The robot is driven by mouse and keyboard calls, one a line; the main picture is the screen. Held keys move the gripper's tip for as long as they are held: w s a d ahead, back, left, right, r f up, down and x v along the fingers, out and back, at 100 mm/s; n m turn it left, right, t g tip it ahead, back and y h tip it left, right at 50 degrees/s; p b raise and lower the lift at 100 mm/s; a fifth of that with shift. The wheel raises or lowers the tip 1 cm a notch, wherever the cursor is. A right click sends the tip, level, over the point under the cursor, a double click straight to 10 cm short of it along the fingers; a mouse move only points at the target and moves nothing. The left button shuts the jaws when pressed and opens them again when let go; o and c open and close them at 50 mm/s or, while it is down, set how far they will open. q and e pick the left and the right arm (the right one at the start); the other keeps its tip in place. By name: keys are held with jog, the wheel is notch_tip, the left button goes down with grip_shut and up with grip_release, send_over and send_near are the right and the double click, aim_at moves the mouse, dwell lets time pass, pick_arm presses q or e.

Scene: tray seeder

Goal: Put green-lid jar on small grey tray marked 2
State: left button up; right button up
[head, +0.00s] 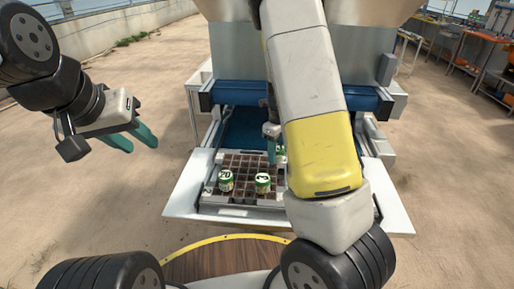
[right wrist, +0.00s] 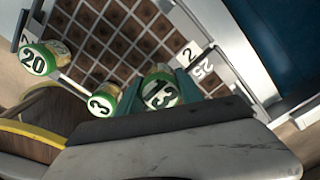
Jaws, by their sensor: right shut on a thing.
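Three jars with green lids and white number labels show in the right wrist view: jar 20 (right wrist: 38,58), jar 3 (right wrist: 102,101) and jar 13 (right wrist: 160,92). My right gripper (right wrist: 160,88) is shut on jar 13, with a teal finger on each side. In the head view, jar 20 (head: 226,180) and jar 3 (head: 263,184) stand at the near side of a gridded tray (head: 207,209); my right gripper (head: 273,151) is partly hidden by my arm. A white tag marked 2 (right wrist: 189,53) lies at the grid's edge. My left gripper (head: 134,137) is open and empty, left of the bench.
A second tag, marked 25 (right wrist: 204,70), is beside the 2 tag. A blue belt (head: 240,125) and grey machine housing (head: 232,50) stand behind the grid. White side panels (head: 187,187) flank it. Many grid cells look empty.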

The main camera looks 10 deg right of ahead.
aim_at(266, 167)
jog(key=a, duration=0.1)
jog(key=w+a, duration=0.1)
jog(key=a, duration=0.1)
jog(key=shift+w+a+f, duration=0.15)
jog(key=shift+w+f, duration=0.05)
jog(key=shift+w, duration=0.2)
jog(key=shift+f, duration=1.75)
jog(key=shift+f, duration=0.1)
jog(key=o, duration=1.4)
